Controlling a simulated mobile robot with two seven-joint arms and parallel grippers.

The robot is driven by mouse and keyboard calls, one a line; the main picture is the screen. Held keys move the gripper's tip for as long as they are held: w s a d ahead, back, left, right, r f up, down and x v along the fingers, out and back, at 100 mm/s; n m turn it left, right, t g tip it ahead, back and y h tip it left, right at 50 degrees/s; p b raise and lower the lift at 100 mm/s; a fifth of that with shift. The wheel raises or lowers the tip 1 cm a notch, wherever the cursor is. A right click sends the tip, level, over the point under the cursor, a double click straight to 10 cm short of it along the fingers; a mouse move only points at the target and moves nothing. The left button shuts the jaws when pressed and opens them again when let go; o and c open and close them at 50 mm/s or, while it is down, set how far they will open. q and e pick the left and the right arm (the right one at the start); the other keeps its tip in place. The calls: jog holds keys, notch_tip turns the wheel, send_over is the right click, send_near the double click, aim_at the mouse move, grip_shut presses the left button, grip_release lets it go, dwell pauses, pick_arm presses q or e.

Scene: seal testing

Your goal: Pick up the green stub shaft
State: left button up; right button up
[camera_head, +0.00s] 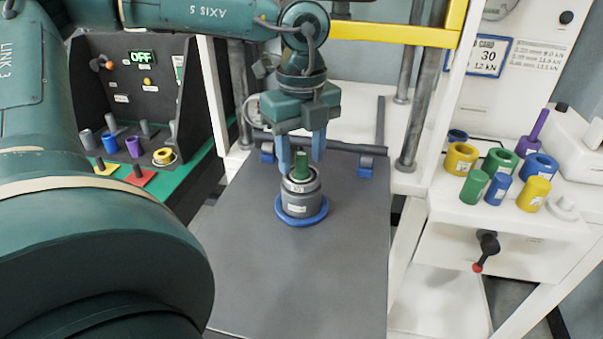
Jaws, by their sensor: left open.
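The green stub shaft (301,163) stands upright in the top of a grey cylindrical housing (300,203). The housing rests on a blue ring base (302,219) on the dark grey plate (290,275). My left gripper (301,150) comes down from above with its blue fingers spread, one on each side of the shaft's upper part. It is open, and I cannot tell whether a finger touches the shaft. The shaft's lower end is hidden inside the housing. My right gripper is not in view.
A white shelf (520,225) at right holds several coloured cylinders and rings. A dark panel (140,85) reading OFF stands at left, with small parts before it. Grey posts (418,110) and a yellow bar (390,34) flank the gripper. The plate's front is clear.

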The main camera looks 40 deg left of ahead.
pick_arm(q)
jog(key=shift+f, duration=0.35)
jog(key=shift+c, duration=0.4)
grip_shut()
jog(key=shift+r, duration=0.1)
